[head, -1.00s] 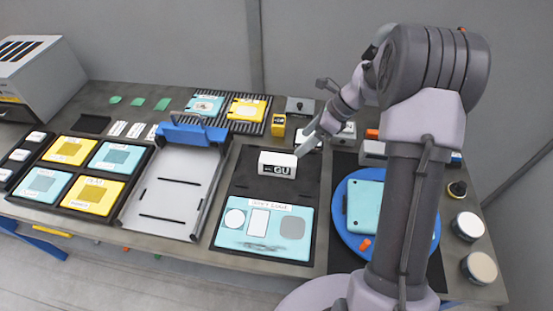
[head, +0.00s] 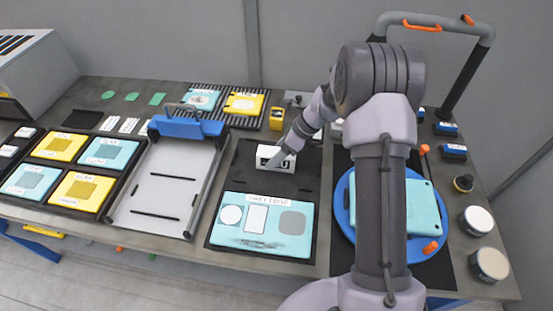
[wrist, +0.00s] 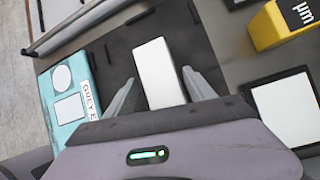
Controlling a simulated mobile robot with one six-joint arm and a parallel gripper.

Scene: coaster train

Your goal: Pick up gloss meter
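The gloss meter is a small white box marked GU (head: 263,153), standing on the black mat behind the teal grey-card tile. In the wrist view its plain white top (wrist: 158,70) lies between my two grey fingers. My gripper (wrist: 157,76) is open, with one finger on each side and a narrow dark gap showing beside the box. In the head view my gripper (head: 278,160) reaches down from the right and covers part of the GU label. I cannot tell how far down the fingers are beside the box.
The teal grey-card tile (head: 263,242) lies in front. A grey tray with a blue clamp bar (head: 188,127) is on the left. A yellow µm gauge (head: 277,118) stands behind. A blue turntable (head: 349,224) is on the right. Bare black mat surrounds the box.

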